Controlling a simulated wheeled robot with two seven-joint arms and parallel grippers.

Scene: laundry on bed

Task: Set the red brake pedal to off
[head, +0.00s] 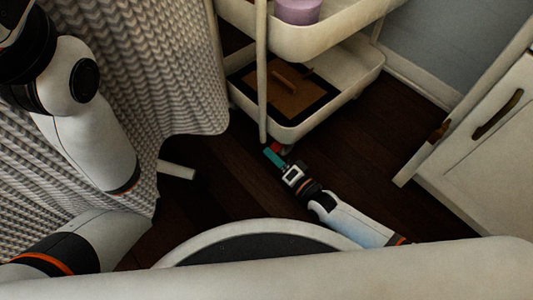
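The red brake pedal (287,148) shows as a small red patch low under the near corner of the cream cart (307,130), close to the floor. Most of it is hidden by the cart and my gripper. My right gripper (272,155) reaches down to the floor beside that corner, with its teal fingertip part just left of the red patch. I cannot tell whether it touches the pedal, nor whether its fingers are open or shut. My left arm shows at the left, but its gripper is not in view.
The cart's lower tray holds a brown and black item (285,91); the upper tray holds a purple container (298,11). A patterned cover (160,75) hangs at the left. A white cabinet (485,150) stands at the right. Dark wooden floor (370,150) is clear between cart and cabinet.

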